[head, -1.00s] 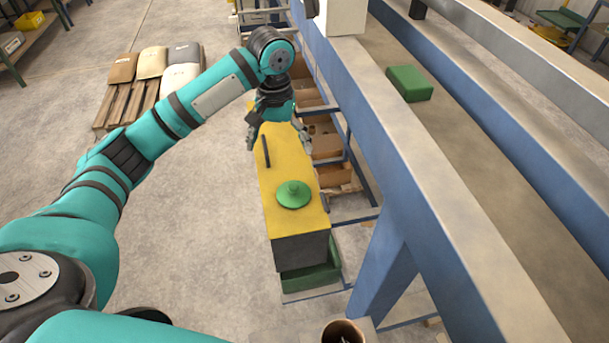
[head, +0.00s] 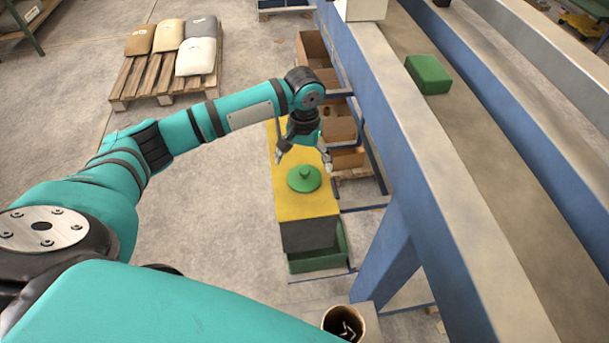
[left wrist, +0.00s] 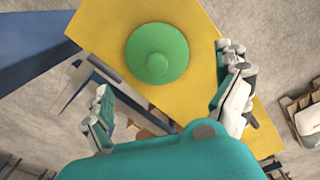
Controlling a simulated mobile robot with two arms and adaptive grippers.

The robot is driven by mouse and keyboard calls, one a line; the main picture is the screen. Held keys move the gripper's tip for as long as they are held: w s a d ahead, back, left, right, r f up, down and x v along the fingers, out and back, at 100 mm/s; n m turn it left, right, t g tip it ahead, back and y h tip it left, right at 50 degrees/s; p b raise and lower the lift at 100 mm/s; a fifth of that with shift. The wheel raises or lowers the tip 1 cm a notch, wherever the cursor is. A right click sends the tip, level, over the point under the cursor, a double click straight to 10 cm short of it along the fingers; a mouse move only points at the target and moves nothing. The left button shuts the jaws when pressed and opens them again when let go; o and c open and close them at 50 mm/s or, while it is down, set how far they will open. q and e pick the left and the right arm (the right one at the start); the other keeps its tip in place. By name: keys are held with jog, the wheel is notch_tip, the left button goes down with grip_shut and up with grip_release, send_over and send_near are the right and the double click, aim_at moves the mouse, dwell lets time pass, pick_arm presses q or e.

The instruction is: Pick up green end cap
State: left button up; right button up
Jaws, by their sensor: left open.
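The green end cap (head: 304,179) is a round disc with a small knob on top. It lies on the yellow top of a box-like stand (head: 306,207). In the left wrist view the end cap (left wrist: 157,54) lies beyond the fingertips, between their two lines. My left gripper (head: 303,161) is open and empty, just behind the end cap in the head view, its fingers spread. In the left wrist view the open fingers of my left gripper (left wrist: 168,82) do not touch the end cap. My right gripper is not in view.
A blue frame with a conveyor (head: 405,120) runs along the right, carrying a green block (head: 428,73). Cardboard boxes (head: 338,122) stand beside the yellow stand. A green bin (head: 318,257) sits at its foot. A pallet with sacks (head: 170,80) stands back left. Floor left of the stand is clear.

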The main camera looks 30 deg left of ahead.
aim_at(305, 169)
pick_arm(q)
notch_tip(305, 169, down, 4)
jog(key=shift+d+r+p, duration=0.1)
jog(key=shift+d+p, duration=0.05)
jog(key=shift+p, duration=0.2)
jog(key=shift+f, duration=0.3)
jog(key=shift+s+f, duration=0.1)
jog(key=c, duration=0.7)
jog(key=shift+c, duration=0.8)
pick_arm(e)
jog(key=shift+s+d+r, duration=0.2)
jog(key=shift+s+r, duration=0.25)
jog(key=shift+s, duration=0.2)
